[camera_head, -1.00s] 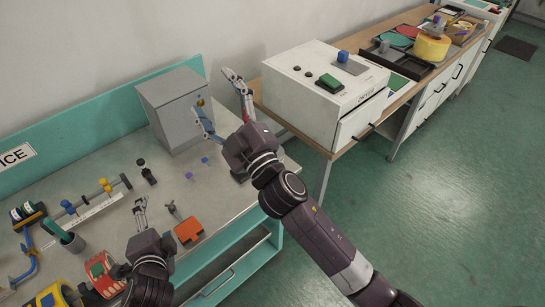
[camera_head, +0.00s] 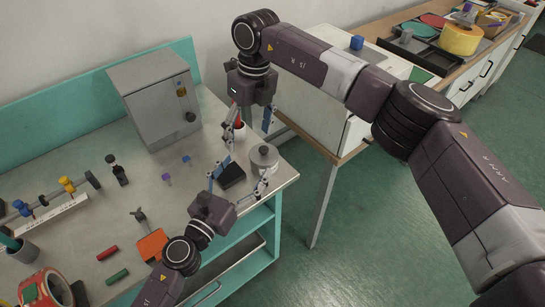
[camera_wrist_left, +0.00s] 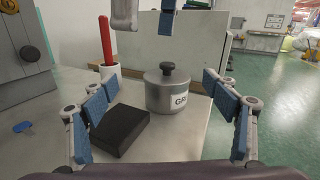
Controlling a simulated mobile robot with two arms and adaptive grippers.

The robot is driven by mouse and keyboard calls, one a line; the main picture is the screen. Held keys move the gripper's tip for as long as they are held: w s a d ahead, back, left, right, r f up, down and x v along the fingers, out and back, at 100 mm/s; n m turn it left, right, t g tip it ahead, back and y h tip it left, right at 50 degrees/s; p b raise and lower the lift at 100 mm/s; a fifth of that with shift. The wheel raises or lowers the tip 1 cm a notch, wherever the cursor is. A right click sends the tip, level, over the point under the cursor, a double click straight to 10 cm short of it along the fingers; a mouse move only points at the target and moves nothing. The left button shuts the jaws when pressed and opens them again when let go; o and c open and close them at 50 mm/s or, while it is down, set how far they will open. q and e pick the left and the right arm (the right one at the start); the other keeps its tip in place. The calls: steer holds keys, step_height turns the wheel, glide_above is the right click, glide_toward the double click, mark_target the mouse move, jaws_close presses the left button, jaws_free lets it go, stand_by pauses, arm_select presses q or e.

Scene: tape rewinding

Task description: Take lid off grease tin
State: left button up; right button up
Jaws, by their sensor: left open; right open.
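The grease tin (camera_head: 264,160) is a grey metal pot near the right end of the bench. In the left wrist view, the tin (camera_wrist_left: 161,96) stands upright with a partly visible "GR" label. Its lid (camera_wrist_left: 167,77) is on, with a black knob (camera_wrist_left: 167,67) on top. My left gripper (camera_head: 245,172) is open, low over the bench, its fingers pointing at the tin; in the left wrist view the tin shows between the fingers, apart from them. My right gripper (camera_head: 247,133) is open, pointing down above and behind the tin; its fingertips show at the top of the left wrist view.
A black block (camera_wrist_left: 121,130) lies in front-left of the tin, close to my left fingers. A white cup (camera_wrist_left: 109,70) with a red handle (camera_wrist_left: 105,40) stands behind-left. A grey cabinet (camera_head: 155,97) is at the back. The bench's right edge is near the tin.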

mark_target(262, 153)
arm_select(q)
steer(key=shift+d+f+m, duration=0.55)
steer(key=shift+d+m, duration=0.05)
arm_select(e)
steer(key=d, duration=0.1)
steer(key=w+d+h, duration=0.1)
steer(key=d+r, duration=0.1)
steer(key=shift+w+d, duration=0.15)
steer(key=shift+d, duration=0.05)
arm_select(q)
steer(key=shift+w+d+g+h, duration=0.15)
steer(key=shift+w+g+h, duration=0.15)
steer(key=shift+h, duration=0.1)
arm_select(e)
steer(key=shift+d+r, duration=0.1)
steer(key=shift+d, duration=0.05)
arm_select(q)
steer(key=shift+x, duration=3.55)
